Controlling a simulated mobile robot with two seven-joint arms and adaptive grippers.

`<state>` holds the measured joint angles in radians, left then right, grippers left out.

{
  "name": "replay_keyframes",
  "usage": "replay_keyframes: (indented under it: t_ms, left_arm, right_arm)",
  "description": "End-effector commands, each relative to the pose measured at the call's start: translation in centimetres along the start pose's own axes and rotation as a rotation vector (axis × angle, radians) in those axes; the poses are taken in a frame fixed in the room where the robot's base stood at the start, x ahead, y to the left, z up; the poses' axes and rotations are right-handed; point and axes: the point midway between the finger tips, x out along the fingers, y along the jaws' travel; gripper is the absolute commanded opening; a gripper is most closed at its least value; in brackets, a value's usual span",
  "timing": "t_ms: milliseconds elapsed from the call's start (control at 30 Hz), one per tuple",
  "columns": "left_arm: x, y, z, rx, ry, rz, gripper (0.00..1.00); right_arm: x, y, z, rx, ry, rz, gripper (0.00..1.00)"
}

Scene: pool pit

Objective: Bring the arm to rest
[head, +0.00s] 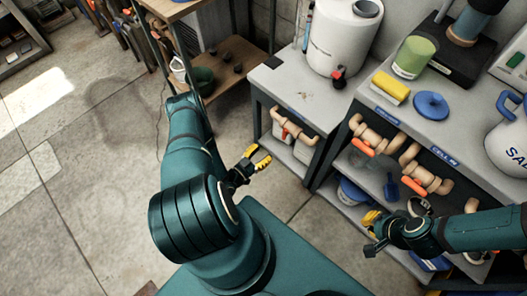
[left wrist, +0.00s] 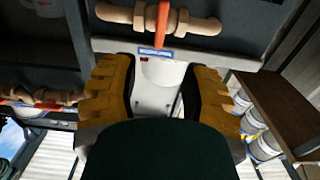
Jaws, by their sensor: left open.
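My left gripper (head: 255,163) has yellow ribbed finger pads and hangs over the open floor, left of the grey workbench. In the left wrist view its two fingers (left wrist: 160,95) stand well apart, with nothing held between them. A white container (left wrist: 158,72) shows beyond the gap. My right gripper (head: 371,232) is at the right, in front of the bench's lower shelf. One yellow pad of it shows, but its opening is too small and dark to judge.
The workbench (head: 300,92) carries a white tank (head: 342,40), a yellow sponge-like block (head: 391,88), a blue lid (head: 431,106) and a green-topped cylinder (head: 413,57). Tan pipes with orange handles (head: 294,128) run along its front. A wooden shelf (head: 232,62) stands behind.

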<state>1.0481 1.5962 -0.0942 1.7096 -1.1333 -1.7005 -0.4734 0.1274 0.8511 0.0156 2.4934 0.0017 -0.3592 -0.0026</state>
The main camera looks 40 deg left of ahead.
Motion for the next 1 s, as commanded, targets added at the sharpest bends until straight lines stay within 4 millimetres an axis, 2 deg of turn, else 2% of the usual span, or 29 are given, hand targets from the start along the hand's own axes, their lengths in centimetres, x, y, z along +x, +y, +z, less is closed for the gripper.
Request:
replay_keyframes:
  t_ms: [367,467,567,700,800,900,1000]
  left_arm:
    - [0.1,0.0,0.0,-0.001,-0.003,0.001,0.46]
    - [1.3,0.3,-0.3,-0.012,-0.039,0.015,0.46]
    - [3.9,1.3,-1.1,-0.042,-0.144,0.047,0.46]
    - [8.0,4.7,-3.1,-0.125,-0.396,0.1,0.46]
    - [9.2,8.2,-5.1,-0.196,-0.599,0.126,0.46]
    - [8.6,12.2,-7.6,-0.268,-0.804,0.142,0.46]
    - [6.3,16.1,-10.4,-0.333,-1.004,0.144,0.46]
  right_arm:
    - [0.0,0.0,0.0,0.0,0.0,0.0,0.0]
    - [0.0,0.0,0.0,0.0,0.0,0.0,0.0]
    - [0.0,0.0,0.0,0.0,0.0,0.0,0.0]
    - [0.0,0.0,0.0,0.0,0.0,0.0,0.0]
    - [0.0,0.0,0.0,0.0,0.0,0.0,0.0]
    - [0.0,0.0,0.0,0.0,0.0,0.0,0.0]
    - [0.0,0.0,0.0,0.0,0.0,0.0,0.0]
